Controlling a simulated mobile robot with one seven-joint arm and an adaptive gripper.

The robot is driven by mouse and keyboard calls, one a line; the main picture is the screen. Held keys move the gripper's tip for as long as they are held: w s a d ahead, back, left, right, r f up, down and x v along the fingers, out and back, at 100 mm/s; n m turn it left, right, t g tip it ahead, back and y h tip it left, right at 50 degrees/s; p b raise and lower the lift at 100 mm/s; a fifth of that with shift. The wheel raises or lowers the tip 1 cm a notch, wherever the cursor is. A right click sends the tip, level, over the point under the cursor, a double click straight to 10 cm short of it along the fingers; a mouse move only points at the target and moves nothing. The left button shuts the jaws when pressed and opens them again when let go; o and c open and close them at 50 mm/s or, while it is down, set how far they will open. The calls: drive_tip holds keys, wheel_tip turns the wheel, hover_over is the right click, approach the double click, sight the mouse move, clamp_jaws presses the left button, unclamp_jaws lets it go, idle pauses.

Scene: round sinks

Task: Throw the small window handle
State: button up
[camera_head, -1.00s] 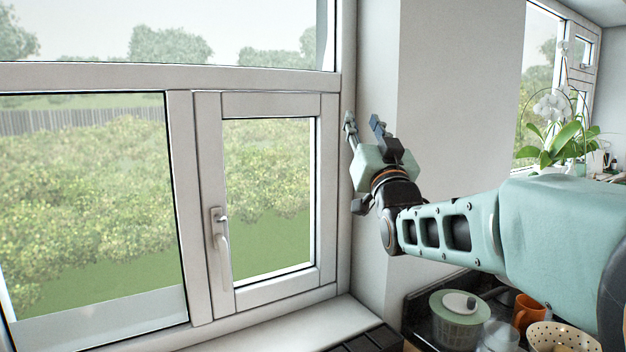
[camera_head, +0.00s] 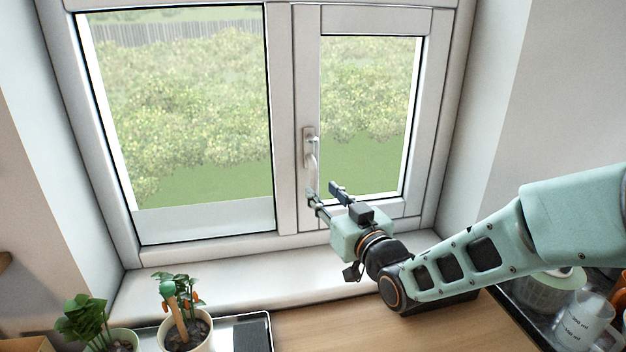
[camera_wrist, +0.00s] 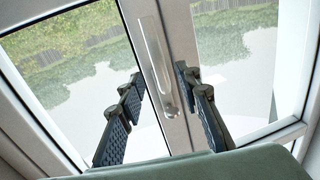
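The small window handle (camera_head: 309,147) is a pale lever on the left stile of the small right-hand window (camera_head: 370,110). It hangs straight down, and that window looks shut. My gripper (camera_head: 324,191) is open and empty near the handle's lower end. In the wrist view the handle (camera_wrist: 154,55) runs between the two dark, spread fingers of my gripper (camera_wrist: 158,77). Neither finger clearly touches it, and I cannot tell the remaining depth. The tip of the lever is partly hard to make out behind the fingers in the head view.
A pale sill (camera_head: 230,284) runs below the window, with a wooden counter (camera_head: 335,325) in front. A measuring jug (camera_head: 583,325) stands at lower right. The space before the window is otherwise clear.

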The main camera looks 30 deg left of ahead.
sight(315, 184)
drive_tip(key=p+x, duration=0.1)
drive_tip(key=x, duration=0.5)
drive_tip(key=shift+w+a, duration=0.15)
drive_tip(key=shift+a, duration=0.05)
drive_tip(key=shift+c, duration=0.4)
clamp_jaws()
